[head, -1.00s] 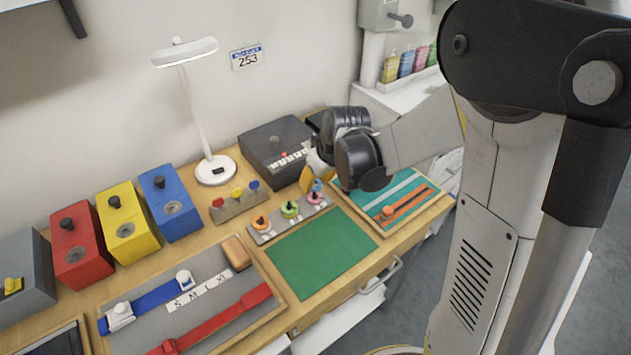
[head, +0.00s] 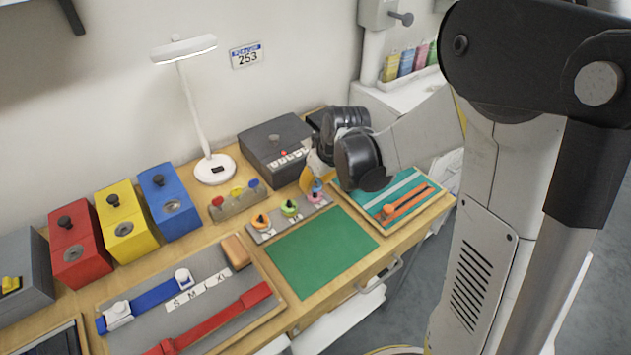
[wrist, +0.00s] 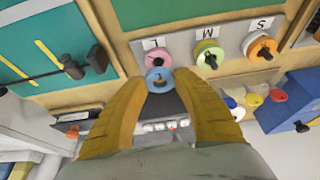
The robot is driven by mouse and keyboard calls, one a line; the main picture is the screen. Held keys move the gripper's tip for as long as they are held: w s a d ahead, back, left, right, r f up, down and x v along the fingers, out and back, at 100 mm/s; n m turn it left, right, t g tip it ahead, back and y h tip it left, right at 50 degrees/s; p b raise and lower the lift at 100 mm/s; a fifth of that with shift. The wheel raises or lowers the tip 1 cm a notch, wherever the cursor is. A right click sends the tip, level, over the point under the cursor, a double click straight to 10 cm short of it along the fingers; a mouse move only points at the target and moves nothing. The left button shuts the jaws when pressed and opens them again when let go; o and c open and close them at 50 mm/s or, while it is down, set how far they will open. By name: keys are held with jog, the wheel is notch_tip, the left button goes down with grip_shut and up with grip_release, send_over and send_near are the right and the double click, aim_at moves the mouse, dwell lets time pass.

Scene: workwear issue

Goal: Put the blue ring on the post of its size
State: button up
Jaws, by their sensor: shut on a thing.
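The blue ring (wrist: 160,79) is between the fingertips of my gripper (wrist: 160,92), which is shut on it. In the head view the blue ring (head: 318,184) shows just above the pink ring, below my gripper (head: 318,174). The grey post board (head: 262,238) has posts labelled S, M and L. An orange ring (wrist: 260,47) is at S, a green ring (wrist: 208,54) at M and a pink ring (wrist: 158,55) at L. In the wrist view the blue ring slightly overlaps the pink ring's near edge. Its exact height over the post is unclear.
A green mat (head: 320,252) lies in front of the board. A rack with red, yellow and blue pegs (head: 236,204) and a dark box (head: 272,140) stand behind. A teal tray with an orange strap (head: 408,204) is to the right. A lamp (head: 214,168) stands back left.

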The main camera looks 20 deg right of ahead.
jog(key=shift+f+b, duration=0.3)
jog(key=shift+f, duration=0.1)
dwell(0.3)
jog(key=o, duration=0.8)
jog(key=shift+c, duration=0.2)
jog(key=shift+o, duration=0.4)
jog(key=o, duration=0.3)
jog(key=shift+o, duration=0.2)
jog(key=shift+r, duration=0.1)
notch_tip(320, 180, up, 7)
jog(key=p, duration=0.5)
